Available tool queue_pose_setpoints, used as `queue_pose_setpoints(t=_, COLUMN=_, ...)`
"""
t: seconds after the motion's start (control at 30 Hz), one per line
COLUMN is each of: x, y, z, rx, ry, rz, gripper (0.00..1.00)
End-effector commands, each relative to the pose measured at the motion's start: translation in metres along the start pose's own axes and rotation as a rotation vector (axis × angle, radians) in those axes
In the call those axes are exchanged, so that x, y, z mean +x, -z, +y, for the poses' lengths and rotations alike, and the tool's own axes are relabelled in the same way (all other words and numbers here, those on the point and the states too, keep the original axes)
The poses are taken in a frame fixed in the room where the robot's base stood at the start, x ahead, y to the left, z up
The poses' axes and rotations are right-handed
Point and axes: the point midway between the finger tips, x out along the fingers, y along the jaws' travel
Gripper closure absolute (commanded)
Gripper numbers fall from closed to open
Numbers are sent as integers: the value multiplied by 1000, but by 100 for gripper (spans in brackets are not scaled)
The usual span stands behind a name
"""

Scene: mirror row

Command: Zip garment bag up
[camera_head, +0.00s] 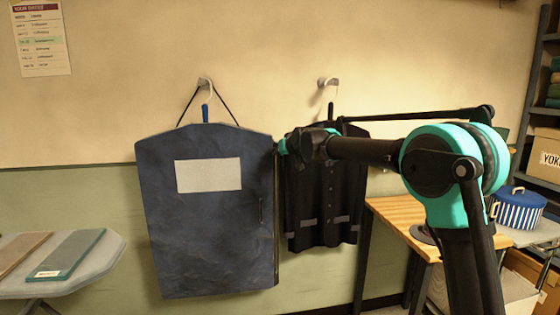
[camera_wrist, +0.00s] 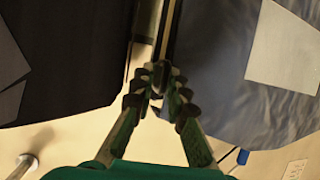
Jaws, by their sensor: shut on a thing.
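The blue-grey garment bag (camera_head: 207,235) hangs on a wall hook at the centre left, with a white label (camera_head: 208,175) on its front. Its zip (camera_head: 276,215) runs down the right edge; in the wrist view the zip (camera_wrist: 171,30) is a narrow line beside the bag (camera_wrist: 215,75). My gripper (camera_head: 283,146) is at the bag's upper right edge. In the wrist view my gripper (camera_wrist: 160,80) has its fingertips closed together at the zip line, on what looks like the small dark zip pull (camera_wrist: 158,68). The fingers mostly hide it.
A dark jacket (camera_head: 318,215) hangs close on the right, partly behind my arm. An ironing-board-like table (camera_head: 85,275) with folded cloths is at the left.

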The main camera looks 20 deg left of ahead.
Motion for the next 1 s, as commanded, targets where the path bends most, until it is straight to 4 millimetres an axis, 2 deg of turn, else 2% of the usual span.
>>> queue_pose_setpoints(t=0.03, x=0, y=4, z=-8, rx=-2, ry=9, rz=5, gripper=100)
queue_pose_setpoints(t=0.37, x=-1, y=6, z=-8, rx=-2, ry=8, rz=10, gripper=100)
queue_pose_setpoints(t=0.4, x=-1, y=6, z=-8, rx=-2, ry=8, rz=10, gripper=81)
queue_pose_setpoints(t=0.47, x=-1, y=6, z=-8, rx=-2, ry=8, rz=9, gripper=74)
queue_pose_setpoints(t=1.0, x=0, y=4, z=-3, rx=-1, ry=3, rz=5, gripper=73)
